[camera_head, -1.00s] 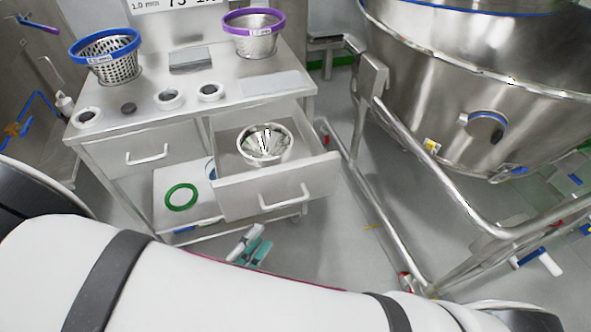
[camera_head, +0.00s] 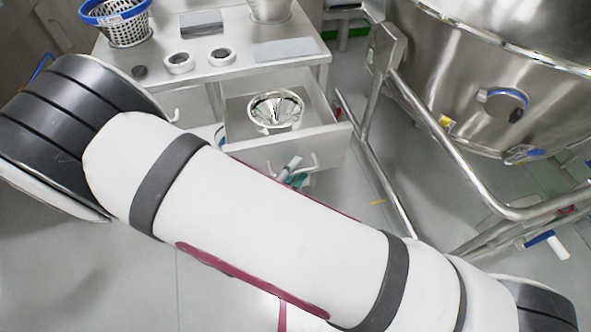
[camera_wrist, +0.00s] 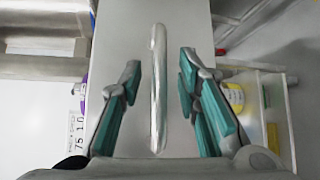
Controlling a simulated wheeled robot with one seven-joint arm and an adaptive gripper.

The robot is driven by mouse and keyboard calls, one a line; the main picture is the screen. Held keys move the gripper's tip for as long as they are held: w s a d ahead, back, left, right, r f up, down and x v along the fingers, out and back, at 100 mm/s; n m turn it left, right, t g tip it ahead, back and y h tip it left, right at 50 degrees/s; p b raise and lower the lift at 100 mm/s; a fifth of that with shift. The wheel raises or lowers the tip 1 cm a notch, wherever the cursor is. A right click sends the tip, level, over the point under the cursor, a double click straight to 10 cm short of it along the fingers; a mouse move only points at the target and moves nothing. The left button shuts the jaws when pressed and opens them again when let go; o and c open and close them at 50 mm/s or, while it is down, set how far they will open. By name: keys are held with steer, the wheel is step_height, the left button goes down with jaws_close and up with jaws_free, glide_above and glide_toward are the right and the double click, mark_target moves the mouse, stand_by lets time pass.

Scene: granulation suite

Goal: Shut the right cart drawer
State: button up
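The right cart drawer (camera_head: 330,143) is pulled out and has a shiny metal cone-shaped bowl (camera_head: 276,112) inside. My gripper (camera_head: 293,174) is in front of the drawer, near its handle (camera_head: 313,160), which it partly covers. In the wrist view my gripper (camera_wrist: 160,85) is open, with teal-padded fingers on either side of the silver handle (camera_wrist: 157,90). The bar runs upright in that picture between the fingers, with visible gaps on both sides. The plain drawer front (camera_wrist: 186,30) lies behind it. Whether the fingertips touch the front, I cannot tell.
The cart top (camera_head: 235,62) holds a blue-rimmed basket (camera_head: 122,24), several rings and a flat plate. A large steel vessel (camera_head: 450,70) on a tubular frame (camera_head: 440,135) stands close to the right. My arm hides the cart's lower left.

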mark_target(272, 103)
steer(key=shift+w+d, duration=0.15)
steer(key=shift+w, duration=0.1)
jaws_close()
steer(key=w+a+b, duration=0.2)
steer(key=w+b, duration=0.1)
steer(key=w, duration=0.4)
steer(key=w+a+b, duration=0.2)
steer(key=w+b, duration=0.2)
steer(key=w, duration=0.4)
steer(key=w+a+b, duration=0.2)
steer(key=w+b, duration=0.1)
steer(key=w, duration=0.5)
steer(key=shift+a+f, duration=0.1)
steer(key=shift+a, duration=0.2)
steer(key=shift+w+a+b, duration=0.15)
steer(key=shift+w+b, duration=0.35)
steer(key=shift+w, duration=0.1)
steer(key=shift+w+a, duration=0.1)
steer(key=shift+w, duration=0.15)
steer(key=shift+r, duration=0.2)
